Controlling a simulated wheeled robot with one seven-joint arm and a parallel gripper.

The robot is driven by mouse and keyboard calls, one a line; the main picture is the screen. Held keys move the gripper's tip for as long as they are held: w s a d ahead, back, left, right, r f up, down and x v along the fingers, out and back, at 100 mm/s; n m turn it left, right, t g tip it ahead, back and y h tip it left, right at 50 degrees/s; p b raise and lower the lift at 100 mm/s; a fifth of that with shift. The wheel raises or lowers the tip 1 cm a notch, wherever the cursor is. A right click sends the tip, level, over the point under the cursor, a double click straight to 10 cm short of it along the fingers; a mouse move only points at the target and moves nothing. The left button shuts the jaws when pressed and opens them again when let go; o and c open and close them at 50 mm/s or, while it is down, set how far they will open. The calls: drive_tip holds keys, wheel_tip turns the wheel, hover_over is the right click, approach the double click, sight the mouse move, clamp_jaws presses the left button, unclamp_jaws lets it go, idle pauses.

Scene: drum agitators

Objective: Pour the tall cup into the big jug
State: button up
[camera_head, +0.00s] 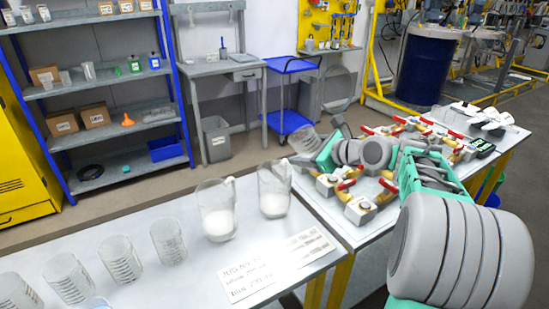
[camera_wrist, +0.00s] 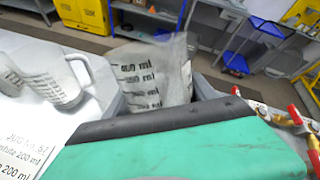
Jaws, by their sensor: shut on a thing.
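My gripper (camera_head: 324,152) is shut on a clear graduated cup (camera_head: 303,140), held above the table's right end, up and right of the jugs in the head view. The cup leans to the left there. In the wrist view the cup (camera_wrist: 150,75) shows its ml marks behind my green finger, which hides its lower part; I cannot tell what it holds. Two clear handled jugs stand upright on the table, a left one (camera_head: 216,212) and a right one (camera_head: 273,190), both with white contents low inside. A jug (camera_wrist: 60,82) also shows in the wrist view, apart from the cup.
Several clear beakers (camera_head: 168,242) stand in a row left of the jugs. A printed card (camera_head: 275,265) lies in front of the jugs. Red-handled valve fittings (camera_head: 362,207) crowd the adjoining right-hand table. A blue shelf (camera_head: 110,112) stands behind.

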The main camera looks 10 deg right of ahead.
drive_tip(key=d+m+t+y+p, duration=0.1)
drive_tip(key=d+f+m+y+p, duration=0.1)
drive_tip(key=p, duration=0.1)
drive_tip(key=shift+s+t, duration=0.3)
drive_tip(key=shift+t, duration=0.1)
drive_tip(key=shift+d+f+m+t+y+p, duration=0.25)
drive_tip(key=shift+f+m+t+y+p, duration=0.15)
drive_tip(key=shift+m+t+y, duration=0.15)
drive_tip(key=shift+s+d+f+m+t+y, duration=0.1)
drive_tip(key=shift+d+m+t+y, duration=0.05)
drive_tip(key=shift+m+t+y, duration=0.15)
